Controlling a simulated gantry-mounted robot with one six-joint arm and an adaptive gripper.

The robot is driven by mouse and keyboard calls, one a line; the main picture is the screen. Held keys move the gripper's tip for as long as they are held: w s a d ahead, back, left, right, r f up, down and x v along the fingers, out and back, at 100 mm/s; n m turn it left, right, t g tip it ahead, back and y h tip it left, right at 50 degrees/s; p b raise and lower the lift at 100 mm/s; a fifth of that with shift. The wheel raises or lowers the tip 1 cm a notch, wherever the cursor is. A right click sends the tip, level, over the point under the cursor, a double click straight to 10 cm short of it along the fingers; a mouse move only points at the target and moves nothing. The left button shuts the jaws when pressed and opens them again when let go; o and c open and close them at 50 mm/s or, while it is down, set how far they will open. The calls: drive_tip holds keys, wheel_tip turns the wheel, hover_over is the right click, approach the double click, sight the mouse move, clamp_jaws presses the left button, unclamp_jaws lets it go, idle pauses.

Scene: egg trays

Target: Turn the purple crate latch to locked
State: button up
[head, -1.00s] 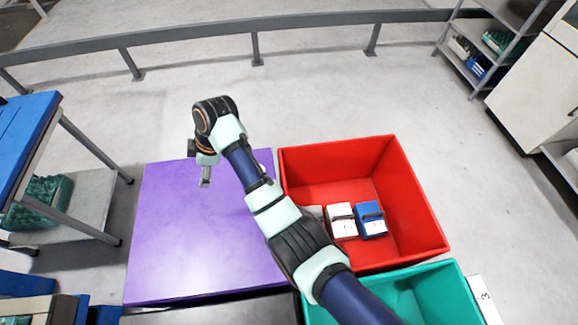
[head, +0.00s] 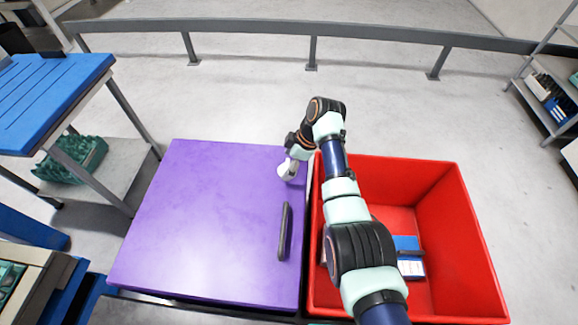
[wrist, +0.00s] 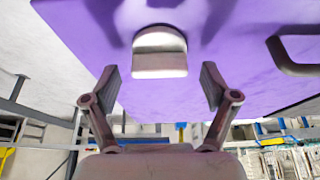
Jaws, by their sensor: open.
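The purple crate (head: 205,220) has a flat top, lower left of centre in the head view. A dark bar handle (head: 285,231) stands on its right part. In the wrist view a silvery, round-ended latch (wrist: 160,50) stands out from the purple face. My gripper (wrist: 161,85) is open, one finger on each side of the latch line, with visible gaps between fingers and latch. The handle also shows in the wrist view (wrist: 292,66), right of the fingers. In the head view my gripper (head: 291,160) is over the top's far right corner; contact cannot be told.
A red bin (head: 440,185) stands close to the crate's right, under my arm, with a blue and white item (head: 410,262) inside. A blue-topped table (head: 50,95) is at the left. A grey rail (head: 310,43) crosses the back, with clear floor before it.

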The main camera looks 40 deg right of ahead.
drive_tip(key=shift+c, duration=0.3)
drive_tip(key=c, duration=1.1)
